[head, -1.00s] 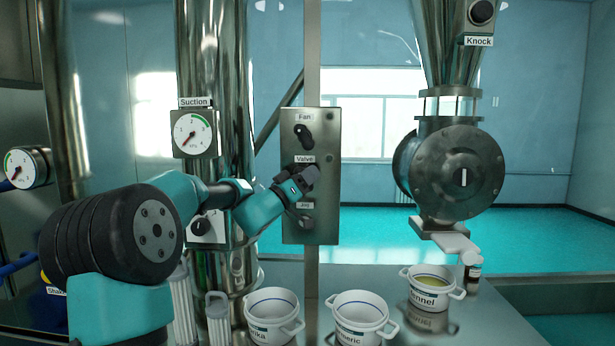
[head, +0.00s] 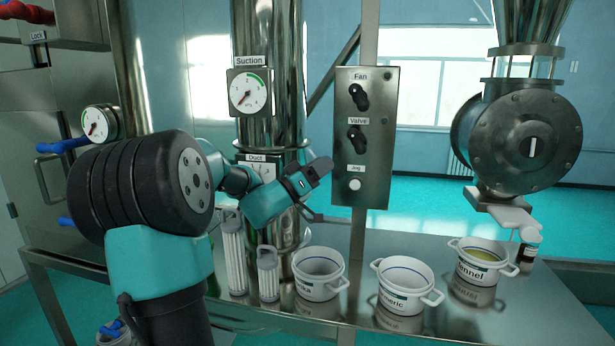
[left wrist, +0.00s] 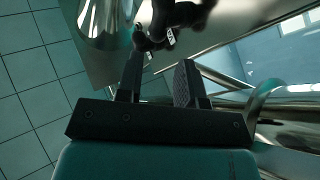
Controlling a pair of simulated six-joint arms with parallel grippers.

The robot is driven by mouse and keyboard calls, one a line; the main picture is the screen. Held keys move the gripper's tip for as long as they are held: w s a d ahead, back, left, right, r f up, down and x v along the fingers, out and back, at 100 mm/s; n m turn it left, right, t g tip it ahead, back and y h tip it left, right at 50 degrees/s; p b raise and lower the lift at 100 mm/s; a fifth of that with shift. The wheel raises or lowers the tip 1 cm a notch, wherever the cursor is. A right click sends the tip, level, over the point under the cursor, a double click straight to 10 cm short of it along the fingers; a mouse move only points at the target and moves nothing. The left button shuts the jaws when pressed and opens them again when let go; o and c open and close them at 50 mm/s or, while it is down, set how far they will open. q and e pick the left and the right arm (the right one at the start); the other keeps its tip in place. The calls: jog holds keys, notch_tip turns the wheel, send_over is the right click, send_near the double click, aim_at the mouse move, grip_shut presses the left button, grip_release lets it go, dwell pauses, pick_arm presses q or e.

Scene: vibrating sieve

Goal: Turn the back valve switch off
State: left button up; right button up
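The valve switch (head: 357,138) is a black rotary knob under the Valve label on a grey metal panel (head: 378,180). Its handle looks slanted, much like the fan switch (head: 358,97) above it. My left gripper (head: 322,168) is just left of the panel, lower than the valve switch and apart from it. The left wrist view shows its two fingers (left wrist: 160,60) apart with nothing clearly held between them. Dark knob-like parts (left wrist: 172,22) show beyond the fingertips there; I cannot tell which switch they are. My right gripper is in neither view.
A jog button (head: 355,185) is low on the panel. A steel column with a suction gauge (head: 249,92) stands left of it. White pots (head: 322,287) and clear cylinders (head: 234,262) stand on the table below. A round metal valve housing (head: 525,140) is at right.

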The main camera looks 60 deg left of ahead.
pick_arm(q)
jog(key=shift+v, duration=2.2)
